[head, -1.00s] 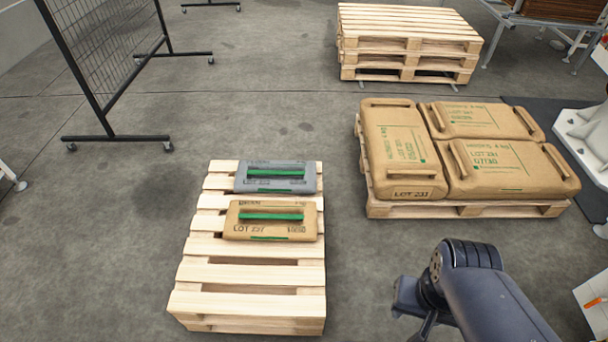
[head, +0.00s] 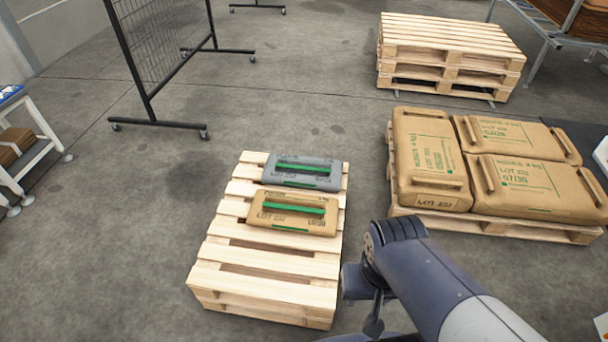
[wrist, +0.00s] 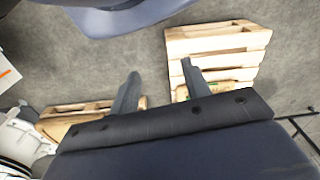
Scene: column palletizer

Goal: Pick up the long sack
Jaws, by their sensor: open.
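Two sacks with green handles lie side by side on the near pallet (head: 265,284): a grey sack (head: 303,182) at the far end and a brown sack (head: 270,217) in front of it. Three larger brown sacks lie on the right pallet (head: 480,223): one lengthwise at left (head: 405,170), two crosswise at back right (head: 498,138) and front right (head: 515,202). I cannot tell which is the long sack. My gripper's fingers (wrist: 160,88) are apart and empty in the wrist view. In the head view my arm hangs right of the near pallet; its fingertips are unclear.
A stack of empty pallets (head: 450,60) stands at the back right. A black mesh barrier on wheels (head: 165,50) stands at the back left, and a white-legged stand (head: 35,135) at the far left. Bare floor (head: 130,220) lies left of the near pallet, with a narrow gap between the loaded pallets.

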